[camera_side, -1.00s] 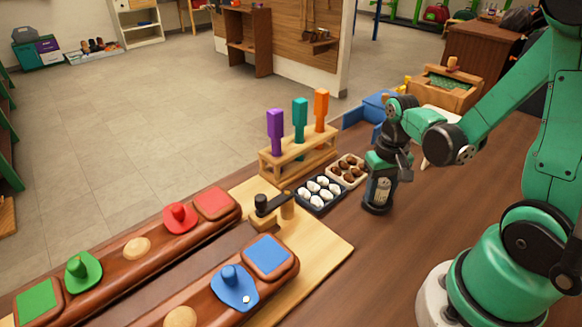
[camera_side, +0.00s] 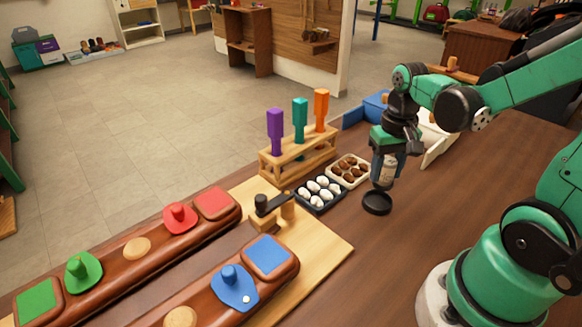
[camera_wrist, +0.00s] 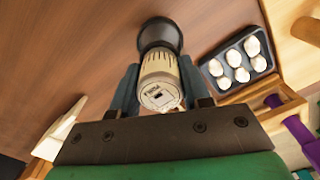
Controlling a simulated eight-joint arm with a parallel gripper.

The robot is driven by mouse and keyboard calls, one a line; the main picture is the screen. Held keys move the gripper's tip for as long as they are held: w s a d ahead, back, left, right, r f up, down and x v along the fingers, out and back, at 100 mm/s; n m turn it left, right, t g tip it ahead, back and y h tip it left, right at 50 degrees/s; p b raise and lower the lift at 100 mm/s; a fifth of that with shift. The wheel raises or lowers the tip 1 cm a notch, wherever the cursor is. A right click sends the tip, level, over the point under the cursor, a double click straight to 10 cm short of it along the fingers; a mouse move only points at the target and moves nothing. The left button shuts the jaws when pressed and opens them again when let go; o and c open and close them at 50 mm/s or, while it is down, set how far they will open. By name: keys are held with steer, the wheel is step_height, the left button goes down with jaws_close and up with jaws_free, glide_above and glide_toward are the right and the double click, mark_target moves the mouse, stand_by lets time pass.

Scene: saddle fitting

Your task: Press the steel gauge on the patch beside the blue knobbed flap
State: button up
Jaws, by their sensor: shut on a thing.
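My gripper (camera_side: 388,157) is shut on the steel gauge (camera_side: 386,172), a pale cylinder with a printed end. In the wrist view the gauge (camera_wrist: 159,84) sits between my two fingers (camera_wrist: 158,90). The gauge is above a round black holder (camera_side: 377,203), which also shows in the wrist view (camera_wrist: 160,32). The blue knobbed flap (camera_side: 235,288) lies on the near brown leather piece at lower left. The square blue patch (camera_side: 268,255) is beside it, towards the piece's right end. Both are well left of my gripper.
A dark egg tray (camera_side: 320,194) and a pale tray of brown items (camera_side: 348,170) lie left of the holder. A wooden rack (camera_side: 298,157) holds purple, teal and orange upright tools behind them. A wooden post with a black clamp (camera_side: 265,212) stands between the leather pieces.

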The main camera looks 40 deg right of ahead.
steer(key=w+a+r+n, duration=0.2)
steer(key=w+a+n, duration=0.3)
steer(key=a, duration=0.5)
step_height(320, 180, up, 4)
steer(key=n, duration=0.6)
glide_above(267, 253)
steer(key=shift+w+d+f, duration=0.15)
steer(key=shift+d, duration=0.1)
steer(key=shift+a, duration=0.25)
steer(key=shift+f, duration=1.35)
steer(key=shift+f, duration=0.8)
